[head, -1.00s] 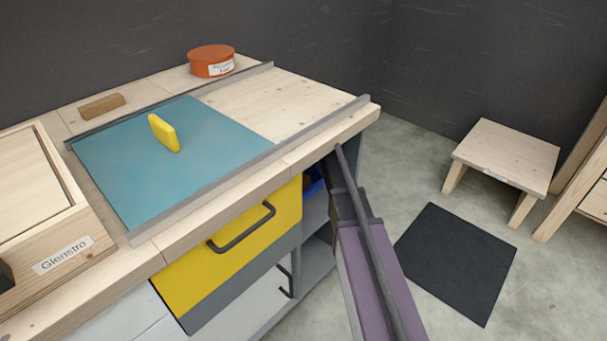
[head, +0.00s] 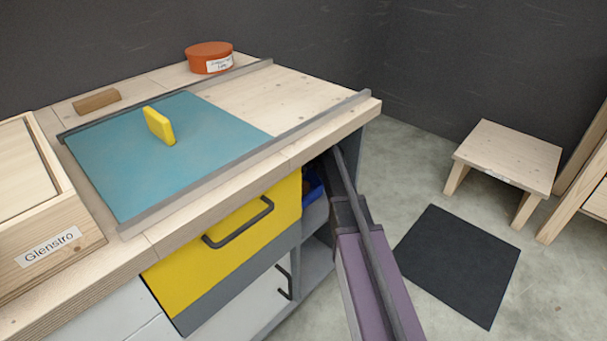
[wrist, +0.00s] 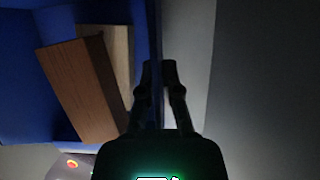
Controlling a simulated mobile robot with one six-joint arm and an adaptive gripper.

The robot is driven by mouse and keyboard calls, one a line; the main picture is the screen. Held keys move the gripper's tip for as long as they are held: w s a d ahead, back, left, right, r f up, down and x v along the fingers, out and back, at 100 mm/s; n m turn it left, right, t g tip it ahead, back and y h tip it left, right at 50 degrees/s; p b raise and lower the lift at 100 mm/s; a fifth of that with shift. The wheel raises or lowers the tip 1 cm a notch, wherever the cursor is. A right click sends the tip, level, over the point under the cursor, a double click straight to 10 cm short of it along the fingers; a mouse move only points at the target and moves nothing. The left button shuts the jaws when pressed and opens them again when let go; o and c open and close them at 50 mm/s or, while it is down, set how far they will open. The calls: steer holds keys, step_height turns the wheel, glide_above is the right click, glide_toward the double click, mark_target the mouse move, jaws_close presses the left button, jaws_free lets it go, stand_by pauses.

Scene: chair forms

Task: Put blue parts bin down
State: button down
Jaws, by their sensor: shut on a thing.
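The blue parts bin (head: 313,189) shows only in part in the head view, in the open side bay under the worktop, mostly hidden by the yellow drawer front and my arm. In the wrist view the blue parts bin (wrist: 25,90) fills the left side, with brown and pale wooden blocks inside it. My gripper (wrist: 158,72) is shut on the bin's thin side wall, one finger on each side. My fingers are hidden in the head view. Whether the bin's underside touches the shelf cannot be seen.
The worktop (head: 305,92) overhangs the bay, close above my arm. The yellow drawer front (head: 230,240) stands left of the bay. A grey shelf (head: 316,262) lies lower down. A black mat (head: 458,265) and a wooden stool (head: 507,155) are to the right.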

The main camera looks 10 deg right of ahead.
steer(key=shift+f, duration=0.2)
steer(key=c, duration=0.8)
jaws_free()
steer(key=shift+r, duration=0.1)
steer(key=shift+r, duration=0.1)
steer(key=p+v, duration=0.4)
steer(key=v, duration=0.1)
steer(key=shift+a+p, duration=0.1)
steer(key=shift+p, duration=0.25)
steer(key=shift+s+r, duration=0.2)
steer(key=shift+r, duration=0.05)
steer(key=s+d, duration=0.7)
steer(key=s, duration=0.2)
steer(key=shift+d+f, duration=0.25)
steer(key=shift+d, duration=0.1)
